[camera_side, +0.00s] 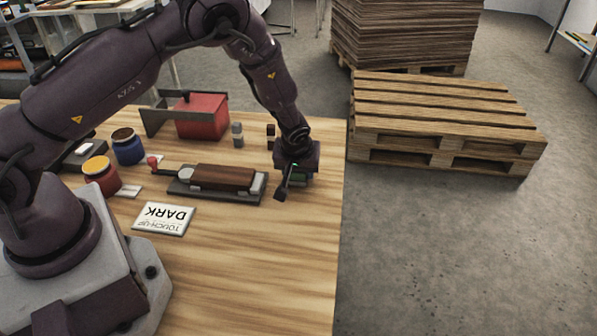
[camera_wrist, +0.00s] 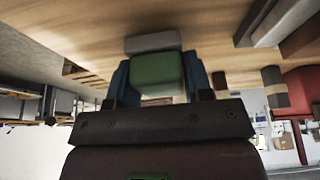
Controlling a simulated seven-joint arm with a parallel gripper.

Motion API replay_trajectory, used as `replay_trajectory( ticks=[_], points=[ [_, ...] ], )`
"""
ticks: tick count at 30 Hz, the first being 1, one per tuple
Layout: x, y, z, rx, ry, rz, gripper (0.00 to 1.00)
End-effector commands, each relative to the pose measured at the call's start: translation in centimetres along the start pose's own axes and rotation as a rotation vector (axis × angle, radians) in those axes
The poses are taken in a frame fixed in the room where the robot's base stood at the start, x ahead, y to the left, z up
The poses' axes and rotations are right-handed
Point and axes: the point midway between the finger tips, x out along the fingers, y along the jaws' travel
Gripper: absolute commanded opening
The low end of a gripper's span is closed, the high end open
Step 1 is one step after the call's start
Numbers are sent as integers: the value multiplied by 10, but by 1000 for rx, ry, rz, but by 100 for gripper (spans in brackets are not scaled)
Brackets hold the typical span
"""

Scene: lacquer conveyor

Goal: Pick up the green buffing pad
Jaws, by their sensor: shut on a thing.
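The green buffing pad (camera_wrist: 157,73) is between the two fingers of my gripper (camera_wrist: 163,82) in the wrist view, with a finger against each side. In the side view my gripper (camera_side: 291,184) is near the right edge of the table, right of the dark tray, and only a bit of green (camera_side: 298,174) shows under it. The rest of the pad is hidden there by my gripper. I cannot tell whether the pad touches the table. A grey block (camera_wrist: 153,42) lies just beyond the pad in the wrist view.
On the wooden table (camera_side: 285,260) a brown block on a dark tray (camera_side: 250,196) lies left of my gripper. The front right of the table is clear.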

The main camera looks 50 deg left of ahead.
Motion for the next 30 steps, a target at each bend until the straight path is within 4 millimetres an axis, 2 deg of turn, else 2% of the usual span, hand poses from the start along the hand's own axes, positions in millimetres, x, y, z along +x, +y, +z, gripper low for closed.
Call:
replay_trajectory(
  ticks=[4,11,12,18,24,30],
  points=[
    [-25,0,-9,-3,2,4,23],
    [-86,-29,3,0,2,5,23],
    [-96,-34,6,0,0,6,23],
    [-128,-66,34,2,-1,4,23],
    [-146,-84,48,2,1,2,23],
    [-152,-91,52,-1,0,1,23]
  ],
)
